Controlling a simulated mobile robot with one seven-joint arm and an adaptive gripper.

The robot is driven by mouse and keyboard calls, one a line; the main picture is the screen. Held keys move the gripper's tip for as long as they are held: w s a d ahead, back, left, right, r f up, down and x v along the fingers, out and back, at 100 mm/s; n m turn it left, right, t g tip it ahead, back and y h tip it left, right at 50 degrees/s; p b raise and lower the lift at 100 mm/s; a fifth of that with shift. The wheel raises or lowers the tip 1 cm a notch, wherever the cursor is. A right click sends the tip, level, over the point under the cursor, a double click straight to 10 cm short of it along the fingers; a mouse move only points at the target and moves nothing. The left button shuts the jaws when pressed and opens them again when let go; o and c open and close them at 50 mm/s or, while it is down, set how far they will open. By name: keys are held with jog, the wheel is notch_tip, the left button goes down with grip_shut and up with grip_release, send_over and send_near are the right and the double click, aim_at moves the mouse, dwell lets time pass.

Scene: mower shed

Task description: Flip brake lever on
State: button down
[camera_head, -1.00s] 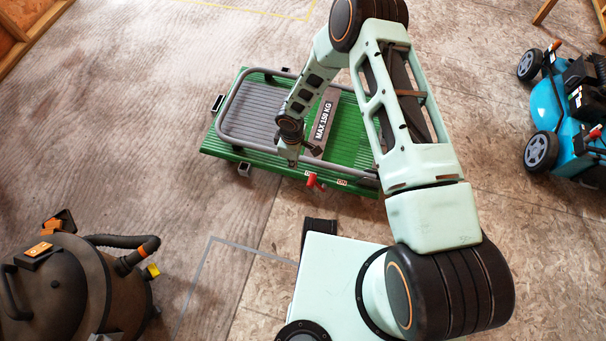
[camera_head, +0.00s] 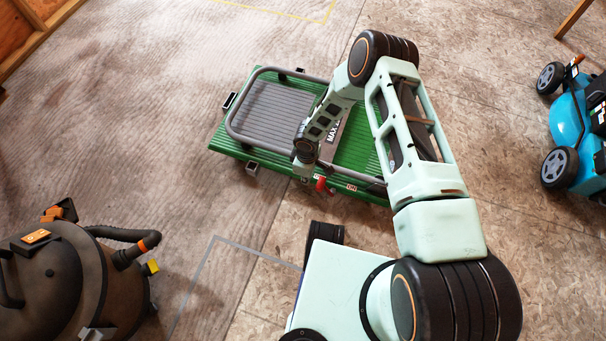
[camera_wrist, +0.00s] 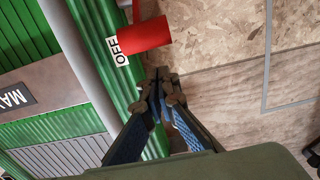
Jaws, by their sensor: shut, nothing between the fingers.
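The red brake lever (camera_head: 321,185) is on the near edge of the green platform trolley (camera_head: 233,151). In the wrist view the red lever (camera_wrist: 145,36) sits beside the OFF label (camera_wrist: 117,51), at the top centre. The ON label (camera_head: 351,188) is to the lever's right in the head view. In the head view my gripper (camera_head: 306,178) is small and partly hidden, just left of the lever.
A grey tube handle (camera_head: 232,112) frames the trolley deck. A dark vacuum (camera_head: 70,285) stands at lower left and a blue mower (camera_head: 567,120) at right. Bare board floor lies in front of the trolley.

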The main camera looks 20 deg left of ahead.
jog(key=shift+d+r, duration=0.3)
jog(key=shift+d, duration=0.35)
jog(key=shift+d+r, duration=0.3)
jog(key=shift+d, duration=0.35)
